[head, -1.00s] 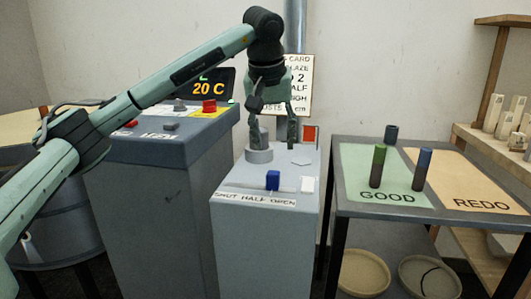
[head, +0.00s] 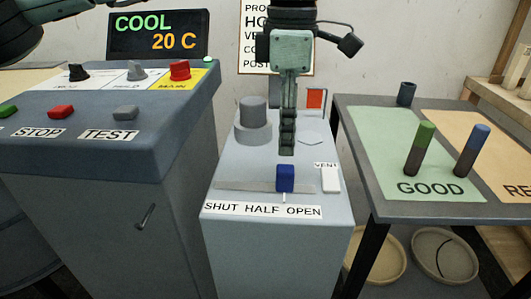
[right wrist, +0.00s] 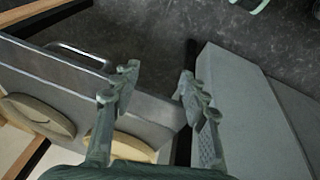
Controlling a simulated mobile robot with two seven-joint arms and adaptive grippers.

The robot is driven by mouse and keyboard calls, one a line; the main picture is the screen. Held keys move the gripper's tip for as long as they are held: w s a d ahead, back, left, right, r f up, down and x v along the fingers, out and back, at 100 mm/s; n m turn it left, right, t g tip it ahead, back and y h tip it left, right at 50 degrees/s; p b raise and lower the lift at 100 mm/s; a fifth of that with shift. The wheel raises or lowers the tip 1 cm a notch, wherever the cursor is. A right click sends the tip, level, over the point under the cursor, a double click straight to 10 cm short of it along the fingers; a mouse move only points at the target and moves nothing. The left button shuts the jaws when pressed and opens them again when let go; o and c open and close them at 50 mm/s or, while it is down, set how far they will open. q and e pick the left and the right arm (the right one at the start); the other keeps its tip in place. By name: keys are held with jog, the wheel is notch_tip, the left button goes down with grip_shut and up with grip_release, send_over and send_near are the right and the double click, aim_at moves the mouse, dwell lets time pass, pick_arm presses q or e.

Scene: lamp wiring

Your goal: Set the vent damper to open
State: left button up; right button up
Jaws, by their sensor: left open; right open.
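The vent damper is a blue slider knob (head: 285,178) on a track across the top of the grey cabinet (head: 265,250). A label strip (head: 262,210) in front reads SHUT, HALF, OPEN from left to right. The knob's white pointer is between the words HALF and OPEN. My left gripper (head: 287,150) is open and points down, seen edge-on, with its fingertips just above or behind the knob in the picture. I cannot tell whether they touch it. In the right wrist view my right gripper (right wrist: 158,88) is open and empty.
A grey round post (head: 253,122) stands behind the track, left of my left gripper. A white switch (head: 330,179) marked VENT is right of the knob. The control console (head: 110,120) is on the left. The sorting table (head: 380,205) with two upright cylinders is on the right.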

aim_at(286, 168)
pick_arm(q)
notch_tip(286, 168, down, 7)
jog(key=shift+s+d+r, duration=0.1)
jog(key=shift+s, duration=0.05)
jog(key=shift+f, duration=0.4)
jog(key=shift+c, duration=0.7)
grip_shut()
pick_arm(e)
jog(key=shift+s+d+f, duration=0.2)
jog(key=shift+s+f, duration=0.35)
jog(key=shift+f, duration=0.05)
